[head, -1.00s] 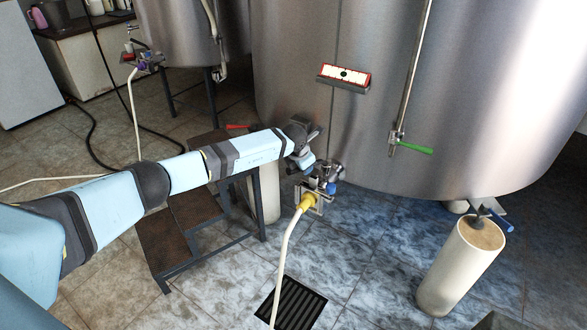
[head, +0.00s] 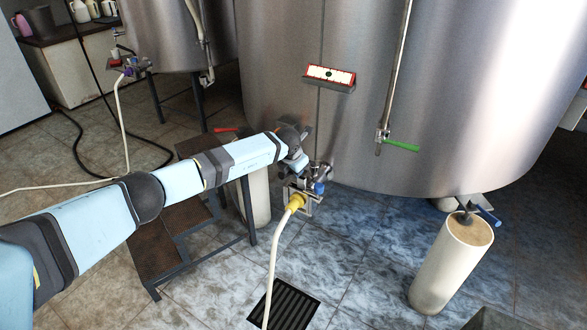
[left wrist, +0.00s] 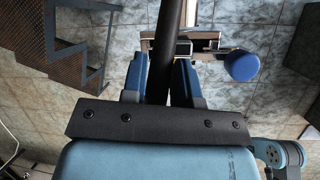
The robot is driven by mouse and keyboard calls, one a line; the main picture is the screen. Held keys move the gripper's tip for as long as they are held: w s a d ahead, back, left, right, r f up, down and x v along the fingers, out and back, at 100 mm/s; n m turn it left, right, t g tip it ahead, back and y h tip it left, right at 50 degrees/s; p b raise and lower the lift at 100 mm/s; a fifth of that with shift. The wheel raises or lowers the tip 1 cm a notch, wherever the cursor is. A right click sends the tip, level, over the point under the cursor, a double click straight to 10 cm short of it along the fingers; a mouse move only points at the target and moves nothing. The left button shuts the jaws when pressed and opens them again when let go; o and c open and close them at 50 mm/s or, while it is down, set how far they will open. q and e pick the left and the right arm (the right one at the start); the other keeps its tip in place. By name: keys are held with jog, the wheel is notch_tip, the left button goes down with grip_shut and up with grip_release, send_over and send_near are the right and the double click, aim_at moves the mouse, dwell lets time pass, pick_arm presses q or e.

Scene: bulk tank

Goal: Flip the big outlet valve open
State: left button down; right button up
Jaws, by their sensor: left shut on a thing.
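The big outlet valve (head: 318,178) sits low on the front of the large steel tank, with a blue cap or knob and a yellow hose fitting (head: 297,201) below. My left gripper is at the valve, just above the fitting, its fingers mostly hidden in the head view. In the left wrist view my left gripper (left wrist: 163,65) has its blue fingers on either side of a dark bar (left wrist: 172,25), which appears to be the valve's handle, and is shut on it. The blue knob (left wrist: 241,65) is to the right, apart from the fingers. My right gripper is not in view.
A cream hose (head: 272,250) runs from the fitting to a floor drain grate (head: 284,306). A metal step stool (head: 190,225) stands left, under my arm. A green-handled valve (head: 398,144) and a white tank leg (head: 452,265) are to the right. Tiled floor between is clear.

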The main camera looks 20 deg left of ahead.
pick_arm(q)
jog(key=c, duration=0.9)
grip_release()
jog(key=shift+d, duration=0.15)
jog(key=p+v, duration=0.1)
jog(key=v, duration=1.3)
jog(key=shift+f, duration=0.1)
